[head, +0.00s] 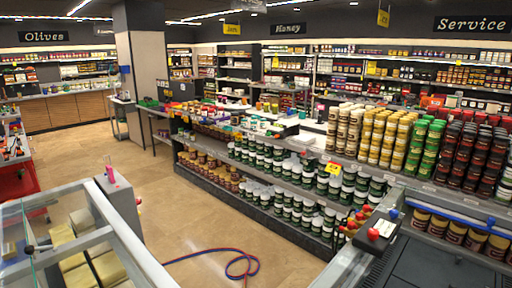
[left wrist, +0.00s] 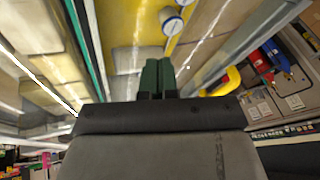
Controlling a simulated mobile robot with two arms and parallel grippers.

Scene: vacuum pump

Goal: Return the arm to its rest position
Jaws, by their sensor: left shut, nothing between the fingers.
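My left gripper (left wrist: 157,78) shows in the left wrist view, with its two dark green fingers side by side and touching, and nothing between them. It points toward a yellow surface (left wrist: 135,30) with white and blue round pieces (left wrist: 172,22) on it. I cannot tell how far away that surface is. Neither arm shows in the head view, and my right gripper is in no view.
In the head view, a glass-topped case (head: 95,235) with yellow blocks stands at front left. A shelf of jars (head: 290,190) runs along the right. A red and blue hose (head: 240,264) lies on the tiled floor, which is otherwise open. A red cart (head: 15,180) stands at left.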

